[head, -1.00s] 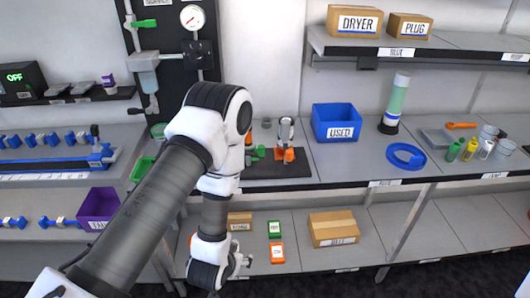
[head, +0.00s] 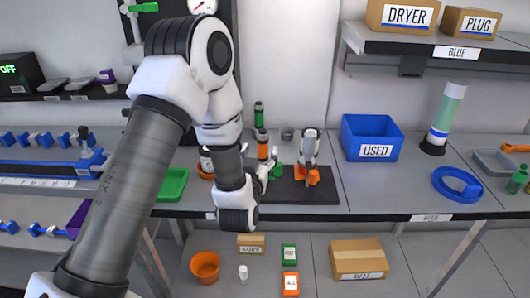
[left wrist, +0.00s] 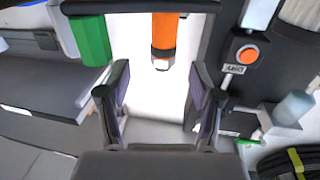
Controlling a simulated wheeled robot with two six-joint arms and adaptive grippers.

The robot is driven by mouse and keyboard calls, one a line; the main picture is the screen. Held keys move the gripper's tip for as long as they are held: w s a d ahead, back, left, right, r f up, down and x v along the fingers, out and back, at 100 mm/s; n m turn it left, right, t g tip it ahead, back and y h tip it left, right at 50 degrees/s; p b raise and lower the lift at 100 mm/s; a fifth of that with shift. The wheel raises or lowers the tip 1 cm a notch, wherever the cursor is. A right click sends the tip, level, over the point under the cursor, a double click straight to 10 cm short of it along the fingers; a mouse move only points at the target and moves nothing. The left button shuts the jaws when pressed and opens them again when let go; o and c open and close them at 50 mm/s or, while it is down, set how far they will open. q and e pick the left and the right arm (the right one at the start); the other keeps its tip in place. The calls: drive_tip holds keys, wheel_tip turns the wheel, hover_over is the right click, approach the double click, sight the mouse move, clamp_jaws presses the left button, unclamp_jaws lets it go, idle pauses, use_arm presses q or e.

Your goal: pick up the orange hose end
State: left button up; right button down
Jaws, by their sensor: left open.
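In the left wrist view an orange cylinder with a metal tip (left wrist: 163,35), which looks like the orange hose end, lies beyond my fingertips, roughly centred between them. A green cylinder (left wrist: 92,40) is to its left. In the head view an orange upright piece (head: 262,146) stands just above my left gripper (head: 264,172), with a green piece (head: 258,114) above it. The gripper also shows in the left wrist view (left wrist: 160,88), open with nothing between its fingers. My wrist partly hides the shelf there. My right gripper is out of view.
A black board (head: 328,193) carries a white fixture with an orange base (head: 309,160). A blue USED bin (head: 371,138) and blue ring (head: 457,184) are to the right. A green tray (head: 172,184) is left of my wrist.

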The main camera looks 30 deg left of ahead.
sight(262, 142)
use_arm(q)
drive_tip(key=p+x, duration=0.1)
drive_tip(key=x, duration=0.6)
drive_tip(key=shift+s+a+p, duration=0.15)
drive_tip(key=shift+p, duration=0.2)
drive_tip(key=shift+s, duration=0.1)
drive_tip(key=shift+c, duration=0.6)
clamp_jaws()
